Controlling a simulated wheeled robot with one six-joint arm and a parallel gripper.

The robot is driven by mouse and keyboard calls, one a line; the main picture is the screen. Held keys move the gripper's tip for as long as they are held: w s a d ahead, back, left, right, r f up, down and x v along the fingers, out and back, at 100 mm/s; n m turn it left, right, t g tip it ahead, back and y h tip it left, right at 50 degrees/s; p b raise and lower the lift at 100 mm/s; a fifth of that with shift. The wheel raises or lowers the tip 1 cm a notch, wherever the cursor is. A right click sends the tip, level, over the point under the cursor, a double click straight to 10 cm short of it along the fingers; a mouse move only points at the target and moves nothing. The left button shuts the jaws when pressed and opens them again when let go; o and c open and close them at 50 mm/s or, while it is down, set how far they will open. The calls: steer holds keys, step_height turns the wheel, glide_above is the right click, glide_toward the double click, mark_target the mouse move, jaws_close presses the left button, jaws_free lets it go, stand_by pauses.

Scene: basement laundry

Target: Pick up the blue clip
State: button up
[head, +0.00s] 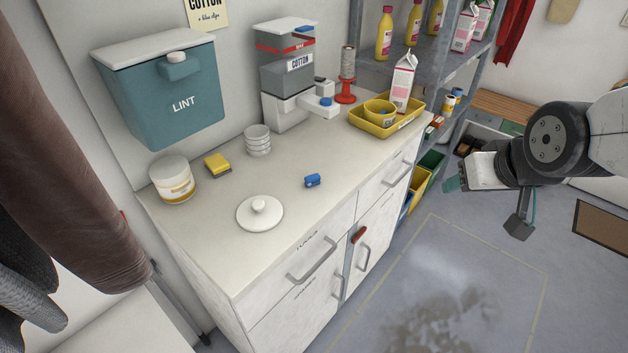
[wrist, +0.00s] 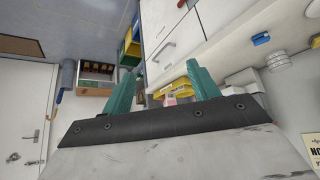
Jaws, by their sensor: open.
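The blue clip (head: 312,180) lies on the light countertop (head: 225,225), right of a round white lid (head: 260,214), in the head view. A small blue thing in the wrist view (wrist: 261,39) looks like the same clip. My gripper (head: 453,184) is at the right of the head view, out over the floor and well away from the counter and the clip. In the wrist view its two teal fingers (wrist: 162,72) stand apart with nothing held between them.
On the counter stand a white jar (head: 172,180), a yellow sponge (head: 217,165), stacked white bowls (head: 257,140), a cotton dispenser (head: 288,75) and a yellow tray (head: 385,128) holding a bowl and carton. Shelves (head: 440,60) stand behind. The floor (head: 440,290) before the cabinet is clear.

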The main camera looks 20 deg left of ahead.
steer(key=w+a+f+n+t+y, duration=0.1)
steer(key=w+a+f+y, duration=0.15)
steer(key=a, duration=0.55)
steer(key=w+a+f+n+t+y, duration=0.15)
steer(key=a+f, duration=0.25)
steer(key=a, duration=0.4)
steer(key=n+y, duration=0.2)
steer(key=y, duration=0.1)
glide_toward(315, 179)
steer(key=shift+w+a+f+t, duration=0.15)
steer(key=shift+w+a+f, duration=0.1)
steer(key=shift+a+f, duration=0.3)
steer(key=shift+w+a+f+t, duration=0.1)
steer(key=shift+w+a+f, duration=0.2)
steer(key=shift+a, duration=0.35)
steer(key=x, duration=0.7)
steer(key=shift+w, duration=0.4)
steer(key=c, duration=1)
